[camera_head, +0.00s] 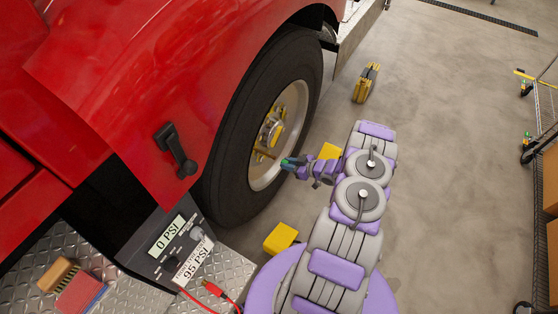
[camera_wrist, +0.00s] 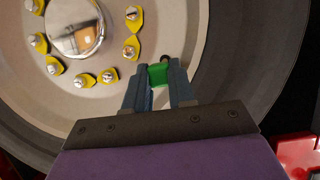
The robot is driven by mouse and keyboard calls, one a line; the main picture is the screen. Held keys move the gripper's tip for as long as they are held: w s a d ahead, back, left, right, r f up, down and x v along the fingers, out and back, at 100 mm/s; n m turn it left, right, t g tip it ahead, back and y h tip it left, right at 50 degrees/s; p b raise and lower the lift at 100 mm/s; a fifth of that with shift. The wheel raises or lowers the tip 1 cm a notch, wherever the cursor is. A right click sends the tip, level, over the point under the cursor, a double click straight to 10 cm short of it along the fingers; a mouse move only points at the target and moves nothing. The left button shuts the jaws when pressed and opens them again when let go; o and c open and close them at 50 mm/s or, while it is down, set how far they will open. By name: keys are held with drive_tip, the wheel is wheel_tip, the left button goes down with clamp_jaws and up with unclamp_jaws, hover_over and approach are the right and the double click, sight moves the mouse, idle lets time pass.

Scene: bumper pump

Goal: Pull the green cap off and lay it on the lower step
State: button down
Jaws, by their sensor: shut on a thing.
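The green cap (camera_wrist: 158,74) sits between the fingertips of my gripper (camera_wrist: 160,82) in the wrist view, in front of the wheel's rim. A short dark piece, which looks like the valve stem (camera_wrist: 165,58), shows just beyond the cap; I cannot tell whether the two touch. In the head view my gripper (camera_head: 290,163) is at the right side of the wheel (camera_head: 262,130), with a bit of green at its tip. The gripper is shut on the cap. The lower step (camera_head: 222,270) is diamond plate, at the bottom left of the head view.
A pump panel (camera_head: 165,245) reading 0 PSI, with a 95 PSI label, stands by the step. A brush (camera_head: 58,274) and a red sponge-like block (camera_head: 80,293) lie on the plate at left. Yellow chocks (camera_head: 281,238) are on the floor. Open floor lies at right.

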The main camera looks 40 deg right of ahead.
drive_tip(key=shift+s+d, duration=0.3)
drive_tip(key=shift+s, duration=0.45)
drive_tip(key=shift+s+d, duration=0.3)
drive_tip(key=shift+s, duration=0.4)
